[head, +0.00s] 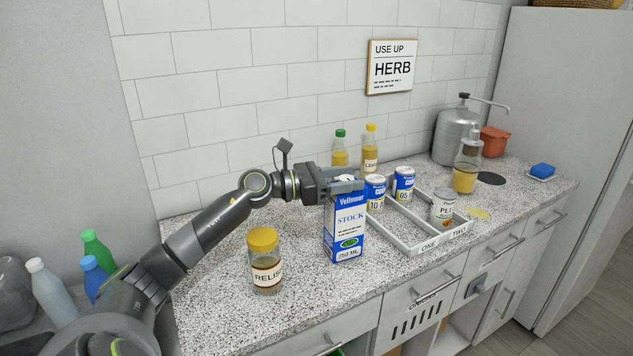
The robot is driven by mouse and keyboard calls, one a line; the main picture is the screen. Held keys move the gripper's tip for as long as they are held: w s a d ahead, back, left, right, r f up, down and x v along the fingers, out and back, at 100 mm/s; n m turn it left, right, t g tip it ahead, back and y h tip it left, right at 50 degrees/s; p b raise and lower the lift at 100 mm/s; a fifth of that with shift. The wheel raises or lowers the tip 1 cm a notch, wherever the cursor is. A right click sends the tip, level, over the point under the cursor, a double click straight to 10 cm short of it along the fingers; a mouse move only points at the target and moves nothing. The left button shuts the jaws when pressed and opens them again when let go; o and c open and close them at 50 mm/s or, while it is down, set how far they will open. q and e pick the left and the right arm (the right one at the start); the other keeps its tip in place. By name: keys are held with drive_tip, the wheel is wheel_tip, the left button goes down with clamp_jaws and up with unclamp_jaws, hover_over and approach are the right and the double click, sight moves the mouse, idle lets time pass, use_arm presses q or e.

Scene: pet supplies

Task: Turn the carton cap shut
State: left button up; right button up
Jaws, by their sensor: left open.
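A blue and white stock carton (345,228) stands upright on the speckled counter. A small part of its white cap (346,178) shows at the top, between the fingers of my left gripper (347,185). My left gripper reaches in from the left at the height of the carton's top and is open around the cap. The fingers hide most of the cap, so I cannot tell how it sits or whether they touch it. My right gripper is not in view.
A relish jar (264,262) with a yellow lid stands left of the carton. A grey divided tray (412,243) with several cans is close on the right. Two bottles (340,150) stand behind. A soap dispenser (467,165) is farther right. The front counter right of the jar is clear.

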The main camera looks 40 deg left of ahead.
use_arm(q)
drive_tip(key=p+v, duration=0.3)
drive_tip(key=v, duration=1.4)
drive_tip(key=shift+p, duration=0.3)
drive_tip(key=shift+s, duration=0.1)
idle(0.6)
